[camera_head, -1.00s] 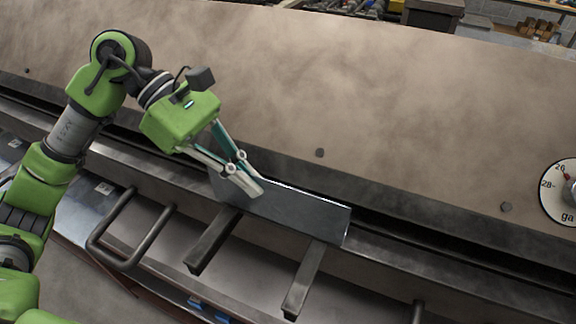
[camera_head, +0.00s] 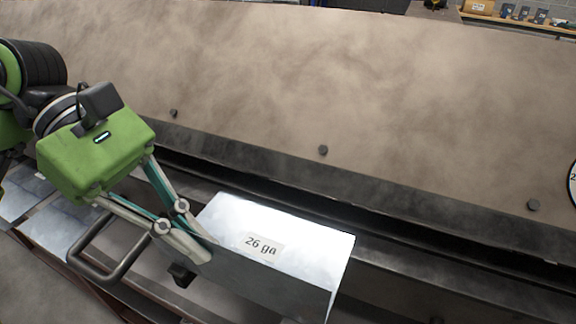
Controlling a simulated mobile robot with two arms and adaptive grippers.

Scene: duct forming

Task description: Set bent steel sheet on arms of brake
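The bent steel sheet (camera_head: 285,229) shows in the head view at the lower middle. Its bright upper face bears a "26 ga" label, and a darker flange runs down along its front edge. My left gripper (camera_head: 205,250) is shut on the sheet's left end, at the bend and front flange. The brake (camera_head: 320,90) fills the view behind, with a long dark slot along its front. One brake arm (camera_head: 183,274) shows as a dark stub left of the sheet; the sheet hides the rest. I cannot tell whether the sheet touches the arms. My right gripper is out of view.
A bent handle bar (camera_head: 108,258) stands out from the brake front at the lower left, close below my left gripper. A dial (camera_head: 571,186) is cut off at the right edge. A shelf with small items (camera_head: 510,14) is far back.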

